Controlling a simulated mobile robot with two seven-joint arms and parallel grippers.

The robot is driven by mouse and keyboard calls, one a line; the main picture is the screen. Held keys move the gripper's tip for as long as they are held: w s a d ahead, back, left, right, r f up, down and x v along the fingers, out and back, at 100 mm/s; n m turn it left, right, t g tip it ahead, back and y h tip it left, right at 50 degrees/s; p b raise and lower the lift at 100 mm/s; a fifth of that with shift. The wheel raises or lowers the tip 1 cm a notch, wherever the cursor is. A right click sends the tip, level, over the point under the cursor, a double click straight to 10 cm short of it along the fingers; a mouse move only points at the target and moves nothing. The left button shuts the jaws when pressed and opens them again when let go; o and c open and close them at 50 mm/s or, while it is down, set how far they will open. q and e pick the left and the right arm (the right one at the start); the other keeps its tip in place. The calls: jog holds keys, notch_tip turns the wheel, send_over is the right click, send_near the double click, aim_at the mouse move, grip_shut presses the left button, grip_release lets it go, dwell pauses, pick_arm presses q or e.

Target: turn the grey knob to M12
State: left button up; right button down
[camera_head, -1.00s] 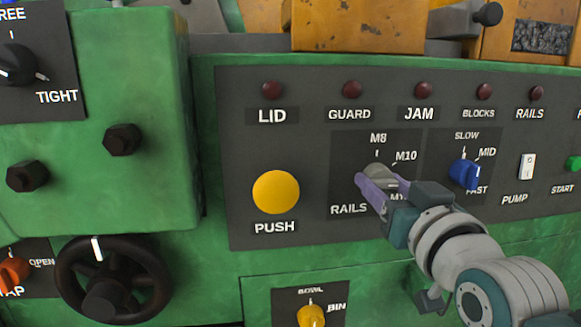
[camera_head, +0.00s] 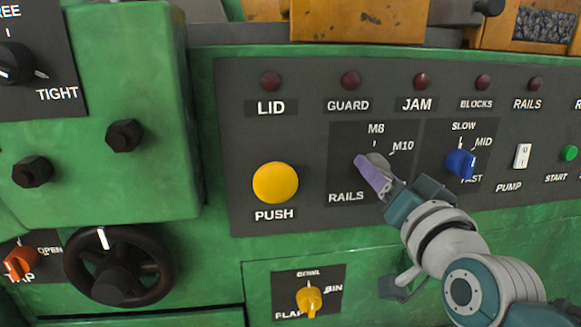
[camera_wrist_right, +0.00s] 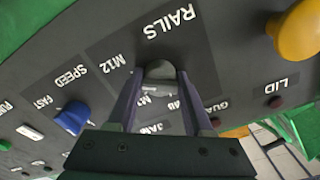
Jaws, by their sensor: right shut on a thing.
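The grey knob (camera_head: 378,160) sits on the dark RAILS plate (camera_head: 345,143) of the green machine's panel. M8 and M10 show above and right of it; my gripper covers the M12 mark in the head view. My right gripper (camera_head: 370,172) is shut on the knob, with its purple fingers on either side. In the right wrist view the grey knob (camera_wrist_right: 160,70) shows between the fingertips, and the M12 label (camera_wrist_right: 113,62) is beside it. I cannot tell exactly where the knob points. My left gripper is not in view.
A blue speed knob (camera_head: 460,163) is close on the right, with a white PUMP switch (camera_head: 522,156) beyond. A yellow PUSH button (camera_head: 275,183) is on the left. A yellow knob (camera_head: 309,299) is below and a black handwheel (camera_head: 120,267) at lower left.

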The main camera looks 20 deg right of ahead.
jog(key=shift+c, duration=1.5)
grip_release()
jog(key=shift+s, duration=0.1)
jog(key=p+v, duration=0.1)
jog(key=v, duration=0.8)
jog(key=shift+s+a, duration=0.2)
jog(key=shift+s, duration=0.15)
